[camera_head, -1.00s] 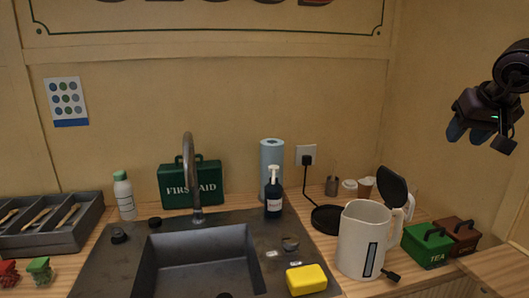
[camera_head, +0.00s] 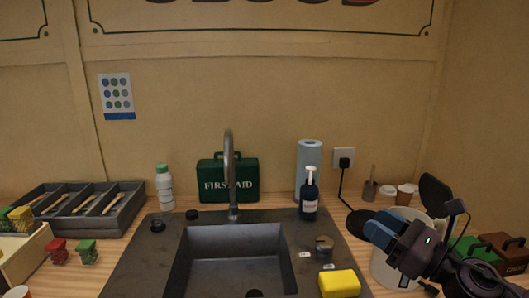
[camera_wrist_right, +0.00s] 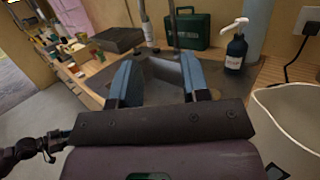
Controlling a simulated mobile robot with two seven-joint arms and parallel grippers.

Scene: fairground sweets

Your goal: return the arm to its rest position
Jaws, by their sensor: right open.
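My right gripper (camera_head: 388,232) is low at the right of the head view, its blue fingers pointing left, in front of the white kettle (camera_head: 393,272) and hiding much of it. In the right wrist view its two blue fingers (camera_wrist_right: 158,80) stand apart with nothing between them. The kettle's pale rim (camera_wrist_right: 290,98) is close at the right of that view. I cannot tell whether arm and kettle touch. My left gripper does not show in the head view.
A sink (camera_head: 235,255) with a tall tap (camera_head: 229,175) is mid-counter. A soap bottle (camera_head: 309,195), paper roll (camera_head: 306,160) and yellow sponge (camera_head: 339,283) are beside it. Green (camera_head: 472,247) and brown (camera_head: 505,250) boxes stand right of the kettle. A cutlery tray (camera_head: 125,222) is left.

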